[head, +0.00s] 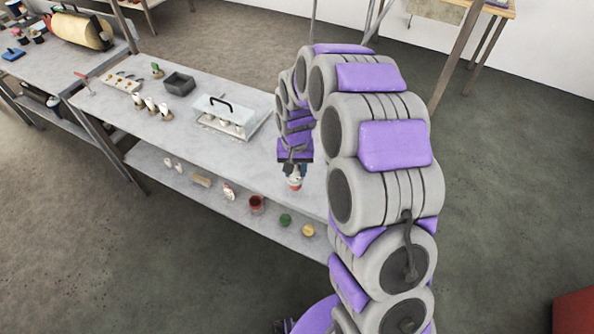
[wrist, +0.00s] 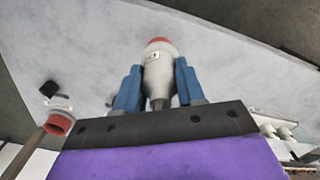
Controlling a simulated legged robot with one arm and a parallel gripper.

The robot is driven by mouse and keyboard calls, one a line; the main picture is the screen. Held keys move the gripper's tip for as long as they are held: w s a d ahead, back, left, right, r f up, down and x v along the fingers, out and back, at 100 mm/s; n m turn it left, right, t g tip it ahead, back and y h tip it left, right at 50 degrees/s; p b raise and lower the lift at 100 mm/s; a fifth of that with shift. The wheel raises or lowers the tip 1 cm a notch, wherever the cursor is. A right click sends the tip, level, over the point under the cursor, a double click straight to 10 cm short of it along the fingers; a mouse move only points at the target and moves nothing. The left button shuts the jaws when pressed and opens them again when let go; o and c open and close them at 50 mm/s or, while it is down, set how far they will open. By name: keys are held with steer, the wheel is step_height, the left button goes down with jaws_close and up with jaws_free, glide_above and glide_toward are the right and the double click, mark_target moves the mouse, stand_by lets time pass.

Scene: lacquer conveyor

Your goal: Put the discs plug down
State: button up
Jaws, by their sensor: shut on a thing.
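My gripper (head: 295,168) is shut on a white plug with a red end (head: 295,183), taken to be the discs plug. In the wrist view its two blue fingers (wrist: 158,85) press on both sides of the plug (wrist: 158,68), whose red end points away from the gripper. A small label on the plug is too small to read. In the head view, the plug appears over the near right part of the grey worktable (head: 262,172), by its front edge. I cannot tell whether it touches the top. My arm hides the table's right end.
A clear cover with a black handle (head: 226,118), a dark grey bin (head: 179,84) and several white pieces (head: 151,104) stand further left. A lower shelf (head: 240,207) holds a red cup (head: 257,204) and green (head: 285,220) and yellow (head: 308,230) items. The tabletop between cover and gripper is clear.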

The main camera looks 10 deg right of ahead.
steer(key=shift+w+f, duration=0.1)
steer(key=shift+w, duration=0.75)
steer(key=shift+w+d, duration=0.25)
steer(key=shift+d, duration=0.3)
steer(key=f, duration=0.1)
steer(key=f+b, duration=0.1)
steer(key=f, duration=0.1)
steer(key=shift+w+d+f, duration=0.1)
steer(key=shift+d+f, duration=0.05)
steer(key=shift+d, duration=0.15)
steer(key=shift+a+f, duration=0.15)
steer(key=shift+a, duration=0.4)
steer(key=o, duration=0.8)
steer(key=shift+c, duration=0.2)
steer(key=o, duration=0.4)
steer(key=shift+d, duration=0.4)
steer(key=shift+a, duration=0.1)
